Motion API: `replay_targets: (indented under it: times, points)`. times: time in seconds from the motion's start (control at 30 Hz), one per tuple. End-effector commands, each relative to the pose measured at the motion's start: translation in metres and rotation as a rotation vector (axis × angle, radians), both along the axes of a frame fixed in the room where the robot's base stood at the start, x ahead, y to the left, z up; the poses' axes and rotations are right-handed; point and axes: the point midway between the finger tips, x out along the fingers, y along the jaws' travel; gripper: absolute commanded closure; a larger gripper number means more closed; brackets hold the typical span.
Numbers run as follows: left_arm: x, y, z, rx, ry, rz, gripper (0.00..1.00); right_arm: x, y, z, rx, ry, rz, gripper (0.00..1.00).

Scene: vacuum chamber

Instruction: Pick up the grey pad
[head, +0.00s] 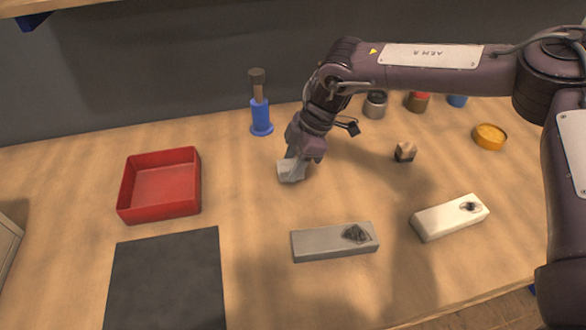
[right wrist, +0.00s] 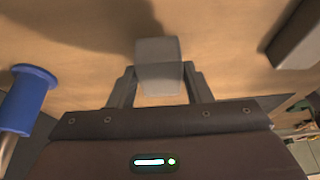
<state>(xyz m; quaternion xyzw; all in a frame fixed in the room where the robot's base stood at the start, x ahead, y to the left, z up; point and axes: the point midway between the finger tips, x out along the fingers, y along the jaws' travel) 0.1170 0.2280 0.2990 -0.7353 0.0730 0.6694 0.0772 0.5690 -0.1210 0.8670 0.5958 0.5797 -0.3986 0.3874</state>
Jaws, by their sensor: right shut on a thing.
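The grey pad (head: 287,172) is a small light grey block at the middle of the table in the head view. My right gripper (head: 294,163) comes down on it from above and is shut on it. In the right wrist view the pad (right wrist: 158,62) sits between the two fingers and juts out past their tips. I cannot tell whether the pad touches the table or hangs just above it. The fingers hide part of its sides. My left gripper is not in view.
A red tray (head: 127,199) and a dark mat (head: 165,280) lie left. A blue holder (head: 261,118) stands behind the gripper. Several jars stand at the back right.

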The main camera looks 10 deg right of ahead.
Motion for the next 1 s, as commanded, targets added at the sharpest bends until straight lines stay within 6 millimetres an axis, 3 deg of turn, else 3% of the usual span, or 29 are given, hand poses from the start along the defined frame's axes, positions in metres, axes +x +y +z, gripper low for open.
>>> replay_targets:
  times: [0.5,0.7,1.0]
  points:
    - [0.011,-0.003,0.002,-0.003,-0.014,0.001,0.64,0.001,0.001,0.136,0.002,-0.003,0.000,0.77]
    - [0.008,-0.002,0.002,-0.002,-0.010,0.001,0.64,0.000,0.001,0.165,0.001,-0.001,0.002,0.77]
    - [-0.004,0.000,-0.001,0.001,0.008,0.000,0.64,0.000,0.001,0.174,0.001,0.001,0.001,0.77]
